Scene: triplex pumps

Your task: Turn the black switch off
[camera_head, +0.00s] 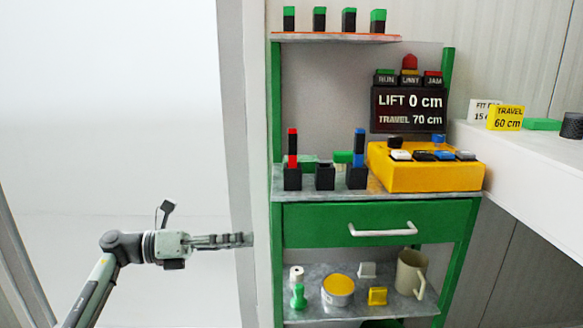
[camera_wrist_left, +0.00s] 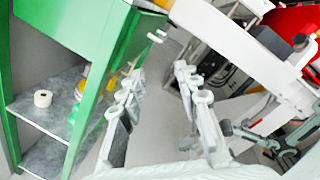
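A yellow control box (camera_head: 425,178) sits on the middle shelf of the green cart in the head view. On its top is a row of switches: a white one (camera_head: 400,155), a black one (camera_head: 423,156), a blue one (camera_head: 444,155) and another pale one (camera_head: 466,155). A black knob (camera_head: 395,142) and a blue knob (camera_head: 438,140) stand behind them. Which way the black switch is tipped is too small to tell. My left gripper (camera_head: 247,240) is left of the cart, below the shelf and well apart from the box. Its fingers stand apart and empty in the left wrist view (camera_wrist_left: 158,76).
The cart's drawer (camera_head: 320,225) is closed, with a white handle (camera_head: 382,229). Black holders (camera_head: 325,176), two with coloured pegs, stand left of the box. A mug (camera_head: 410,271) and tins sit below. A white counter (camera_head: 545,160) is at right.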

